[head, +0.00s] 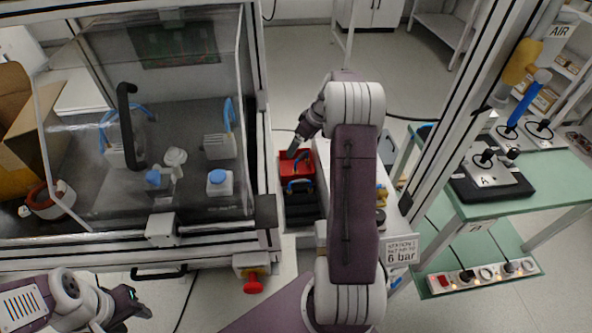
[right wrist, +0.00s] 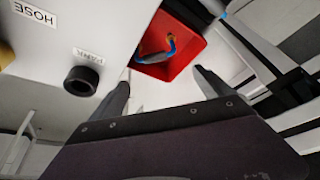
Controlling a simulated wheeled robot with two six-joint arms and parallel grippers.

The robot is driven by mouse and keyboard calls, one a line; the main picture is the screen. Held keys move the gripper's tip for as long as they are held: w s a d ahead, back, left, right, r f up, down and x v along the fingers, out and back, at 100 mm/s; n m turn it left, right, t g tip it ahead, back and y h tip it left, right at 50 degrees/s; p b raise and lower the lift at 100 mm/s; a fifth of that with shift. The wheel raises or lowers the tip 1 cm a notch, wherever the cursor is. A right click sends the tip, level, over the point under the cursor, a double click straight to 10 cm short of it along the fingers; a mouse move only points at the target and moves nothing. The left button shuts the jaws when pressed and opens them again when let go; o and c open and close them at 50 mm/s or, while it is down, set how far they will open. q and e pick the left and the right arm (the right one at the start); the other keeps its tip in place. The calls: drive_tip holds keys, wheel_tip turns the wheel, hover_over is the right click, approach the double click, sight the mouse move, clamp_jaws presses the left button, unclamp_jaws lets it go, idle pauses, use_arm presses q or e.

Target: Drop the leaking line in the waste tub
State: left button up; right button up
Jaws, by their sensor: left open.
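The red waste tub (head: 283,163) stands right of the glass enclosure, and it also shows in the right wrist view (right wrist: 190,62). A short blue line (right wrist: 168,48) with a darker end lies curved inside the tub; its blue also shows in the head view (head: 300,184). I cannot tell whether it leaks. My right gripper (head: 294,149) is above the tub; in the right wrist view its fingers (right wrist: 162,73) are spread apart with nothing between them. My left gripper (head: 137,303) is open and empty at the lower left, in front of the enclosure.
The glass enclosure (head: 150,207) holds blocks with blue hoses (head: 229,115). A red knob (head: 253,284) sticks out at its front. A green table (head: 545,185) with a device stands right, near a power strip (head: 480,276). A black port (right wrist: 82,80) sits beside the tub.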

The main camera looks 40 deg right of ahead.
drive_tip(key=shift+d, duration=0.1)
drive_tip(key=a+p+v, duration=0.1)
drive_tip(key=p+v, duration=0.1)
drive_tip(key=v, duration=0.7)
drive_tip(key=shift+d, duration=0.5)
